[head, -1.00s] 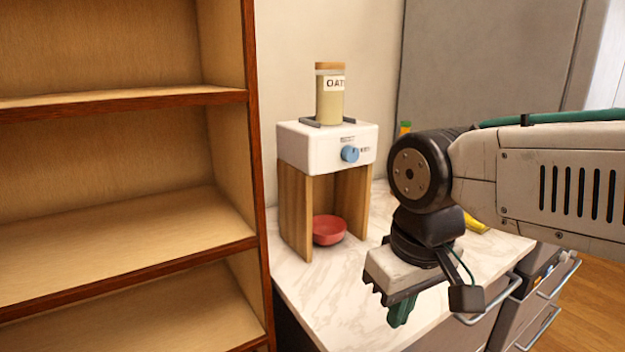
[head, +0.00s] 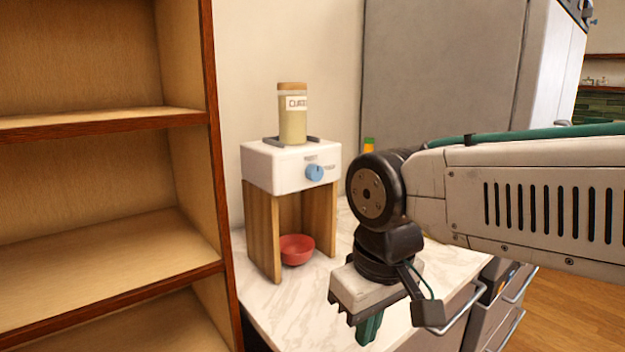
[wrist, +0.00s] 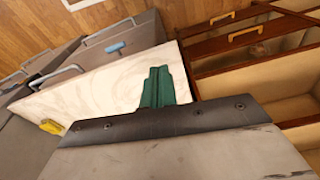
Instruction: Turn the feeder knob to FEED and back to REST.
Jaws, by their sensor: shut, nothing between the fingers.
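The feeder (head: 262,165) is a white box on wooden side panels, standing on the marble counter. Its blue round knob (head: 314,173) is on the front face, with small labels beside it too small to read surely. A jar (head: 292,122) with a wooden lid and pale contents stands on top. A red bowl (head: 297,250) sits on the counter between the panels. My gripper (head: 369,328) points down, right of and in front of the feeder, apart from the knob. Its green fingers, also in the wrist view (wrist: 158,88), are shut and empty.
An open wooden shelf unit (head: 212,160) stands close on the left. A bottle (head: 369,145) with a green cap is partly hidden behind my arm. Grey drawers with handles (head: 513,318) are below the counter at right. A yellow item (wrist: 52,127) lies on the counter.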

